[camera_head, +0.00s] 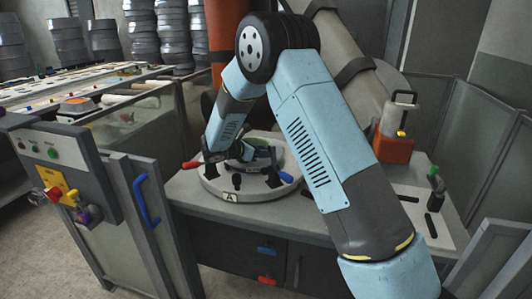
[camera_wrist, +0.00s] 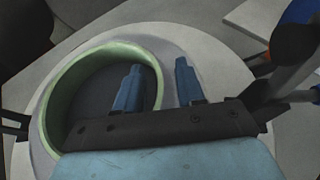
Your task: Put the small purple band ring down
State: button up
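No purple band ring can be made out in either view. In the wrist view a pale green band ring (camera_wrist: 62,88) rests on or just above a round grey plate (camera_wrist: 205,58). My gripper (camera_wrist: 158,80) has its two blue fingers apart, one inside the ring and one outside, with the ring's right wall between them. A gap shows beside the wall, so I see no grip on it. In the head view my gripper (camera_head: 245,152) is low over the round plate marked A (camera_head: 228,197), and the green ring (camera_head: 277,149) is partly hidden behind it.
Clamps with a red handle (camera_head: 192,164) and a blue handle (camera_head: 286,177) stand around the plate. An orange-based device (camera_head: 393,150) is at the right of the bench. A control panel (camera_head: 55,150) stands at the left, with a small purplish item (camera_head: 92,214) whose kind I cannot tell.

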jog(key=v, duration=1.1)
jog(key=shift+a, duration=0.15)
jog(key=s+d+r+m+g+y, duration=0.2)
jog(key=s+d+r+m+g, duration=0.1)
jog(key=s+d+r+m, duration=0.5)
jog(key=s+d+r+m+g+y, duration=0.25)
jog(key=s+d+r, duration=0.4)
jog(key=d, duration=0.45)
jog(key=s+d+r+m+t+y, duration=0.2)
jog(key=s+m, duration=0.5)
jog(key=s, duration=0.5)
jog(key=s+d+r+m+t+y, duration=0.1)
jog(key=s+d+m+y, duration=0.4)
jog(key=s, duration=0.7)
jog(key=shift+r+m+t, duration=0.35)
jog(key=shift+r+m, duration=0.15)
jog(key=shift+m, duration=0.55)
